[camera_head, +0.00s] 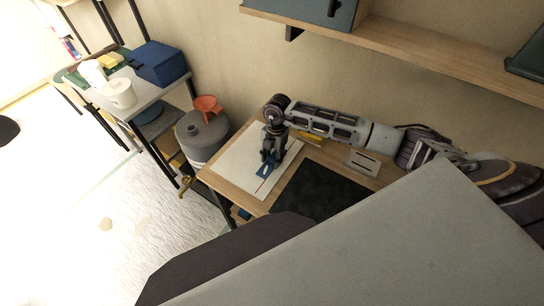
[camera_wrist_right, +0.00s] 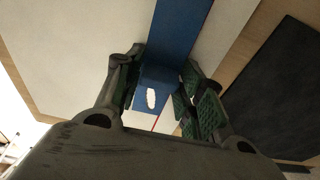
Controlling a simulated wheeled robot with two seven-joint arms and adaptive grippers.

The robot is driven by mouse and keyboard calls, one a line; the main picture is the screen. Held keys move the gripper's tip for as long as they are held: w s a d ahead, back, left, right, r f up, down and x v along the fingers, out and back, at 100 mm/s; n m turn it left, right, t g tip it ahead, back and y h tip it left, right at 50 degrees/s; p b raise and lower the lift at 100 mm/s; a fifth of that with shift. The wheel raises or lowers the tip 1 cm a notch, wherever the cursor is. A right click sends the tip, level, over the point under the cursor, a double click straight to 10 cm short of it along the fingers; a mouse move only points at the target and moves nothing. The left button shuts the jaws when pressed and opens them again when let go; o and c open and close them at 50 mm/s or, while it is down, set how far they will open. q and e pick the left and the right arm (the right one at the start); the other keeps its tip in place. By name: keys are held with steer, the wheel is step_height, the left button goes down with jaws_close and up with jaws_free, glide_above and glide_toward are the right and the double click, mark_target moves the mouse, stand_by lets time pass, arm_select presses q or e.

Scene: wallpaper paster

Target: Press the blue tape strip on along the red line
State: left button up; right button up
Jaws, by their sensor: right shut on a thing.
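The blue tape strip (camera_wrist_right: 178,35) runs away from the jaws over the white sheet in the right wrist view. A blue piece with a pale oval opening (camera_wrist_right: 152,97) is between the fingers of my right gripper (camera_wrist_right: 160,88); I cannot tell whether it is part of the strip. In the head view my right gripper (camera_head: 269,158) points down over the white sheet (camera_head: 238,161), with blue (camera_head: 264,171) just below it. A short length of the red line (camera_head: 260,186) shows in front of the blue; red also shows along the strip's right edge in the wrist view. My left gripper is out of view.
The wooden table (camera_head: 220,184) also carries a black mat (camera_head: 318,198) and a pale slotted plate (camera_head: 364,162). A grey canister (camera_head: 200,138) with an orange funnel (camera_head: 208,106) stands to the left. A wooden shelf (camera_head: 400,50) hangs above.

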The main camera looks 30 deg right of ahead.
steer(key=shift+f, duration=0.1)
steer(key=o, duration=1.1)
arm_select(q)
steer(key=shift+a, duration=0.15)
arm_select(e)
steer(key=shift+w+r, duration=0.1)
steer(key=shift+r, duration=0.6)
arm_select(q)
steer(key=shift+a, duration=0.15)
arm_select(e)
steer(key=r, duration=0.7)
steer(key=d+r, duration=0.1)
steer(key=r, duration=0.2)
steer(key=shift+w+d+r, duration=0.1)
steer(key=shift+w+r, duration=0.15)
steer(key=shift+w, duration=0.05)
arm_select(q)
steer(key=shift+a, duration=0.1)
